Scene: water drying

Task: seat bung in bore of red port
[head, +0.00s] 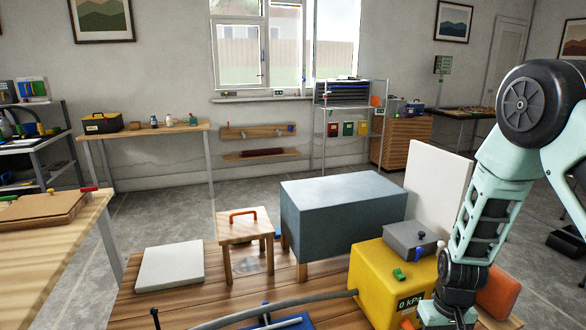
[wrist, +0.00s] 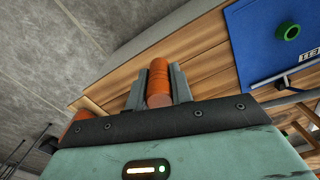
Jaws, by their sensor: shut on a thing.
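My gripper (wrist: 158,82) is shut on an orange-brown ribbed cylinder, which I take to be the bung (wrist: 158,88). The bung stands between the two grey fingers and sticks out past their tips. A blue panel (wrist: 262,45) lies to the right in the wrist view, apart from the bung. The blue panel shows partly in the head view (head: 284,323). No red ring is clear. My gripper is out of the head view.
The wooden deck (head: 190,300) holds a yellow box (head: 378,280) with a "0 kPa" display, a grey-blue block (head: 340,215), a small stool (head: 243,228) and a white slab (head: 170,266). A grey hose (head: 270,309) crosses the front. Another orange piece (wrist: 78,120) shows beside my gripper.

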